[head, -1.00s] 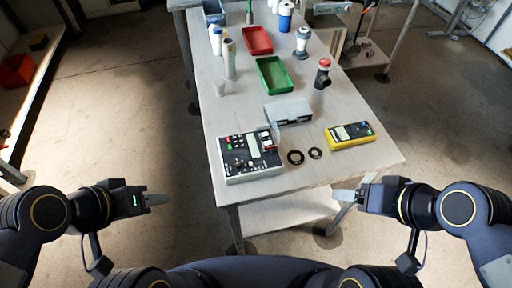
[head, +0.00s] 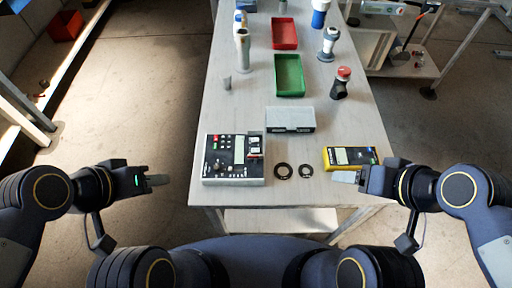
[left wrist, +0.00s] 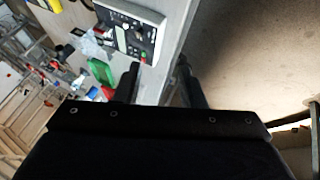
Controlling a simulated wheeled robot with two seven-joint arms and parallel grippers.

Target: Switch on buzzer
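The control box (head: 234,159) is white with a black panel of knobs, small coloured buttons and a pale display. It lies at the near left of the table; I cannot tell which of its parts is the buzzer switch. It also shows in the left wrist view (left wrist: 134,30), beyond the fingers. My left gripper (head: 158,180) is left of the box, off the table edge and apart from it. Its fingers are spread and empty in the left wrist view (left wrist: 158,66). My right gripper (head: 345,177) is by the table's near right corner; its finger gap is hidden.
A yellow meter (head: 352,158) lies close to my right gripper. Two black rings (head: 284,172) lie beside the control box. A grey box (head: 290,121), a green tray (head: 289,76), a red tray (head: 285,34) and a red-topped device (head: 341,84) stand farther back on the table (head: 236,108).

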